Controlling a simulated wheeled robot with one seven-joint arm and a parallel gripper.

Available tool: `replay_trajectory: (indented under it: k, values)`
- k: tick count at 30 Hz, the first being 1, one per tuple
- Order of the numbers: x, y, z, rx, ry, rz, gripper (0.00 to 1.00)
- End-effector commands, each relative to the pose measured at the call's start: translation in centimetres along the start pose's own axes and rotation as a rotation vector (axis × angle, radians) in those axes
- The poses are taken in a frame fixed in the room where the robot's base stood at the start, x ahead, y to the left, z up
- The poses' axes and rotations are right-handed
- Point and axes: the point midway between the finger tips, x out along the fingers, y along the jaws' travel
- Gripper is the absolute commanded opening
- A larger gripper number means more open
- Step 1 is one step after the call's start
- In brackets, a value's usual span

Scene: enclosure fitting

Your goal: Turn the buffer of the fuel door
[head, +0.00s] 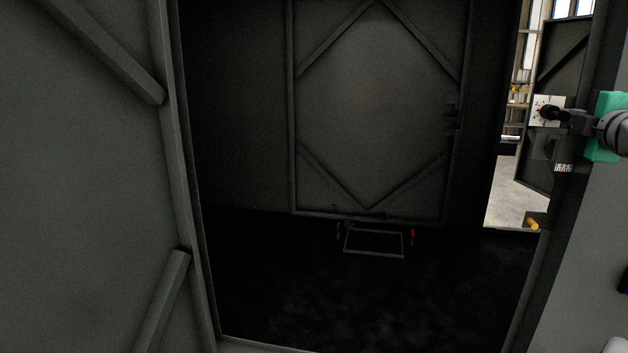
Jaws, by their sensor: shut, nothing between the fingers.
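What appears to be my gripper (549,112) is at the right edge, small and dark, reaching left from a grey rounded wrist. It looks shut, with nothing visible in it. A white plate with dark marks (541,103) shows just behind its tip; I cannot tell if they touch. A green block (604,103) is beside the wrist. I cannot make out for certain which part is the buffer or the fuel door. A dark braced door panel (552,55) stands open beyond the opening at the right.
A large grey braced panel (80,180) fills the left. A dark enclosure with a black floor (290,300) fills the middle, with a framed back panel (380,110). A small rectangular frame (375,253) lies on its floor. A yellow object (532,224) is low at the right.

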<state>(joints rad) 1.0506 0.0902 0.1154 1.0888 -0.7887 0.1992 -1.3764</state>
Motion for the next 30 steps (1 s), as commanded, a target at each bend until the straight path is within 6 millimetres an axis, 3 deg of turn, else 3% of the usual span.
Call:
replay_trajectory:
  k: [5,17,26,30]
  values:
    - [-0.6,-0.1,0.5,-0.001,-0.005,0.003,0.0]
    - [-5.8,-0.1,0.6,-0.001,-0.007,0.003,0.0]
    - [-6.1,0.1,0.4,-0.002,-0.004,0.002,0.0]
    - [-6.3,0.4,0.3,-0.143,-0.005,0.002,0.0]
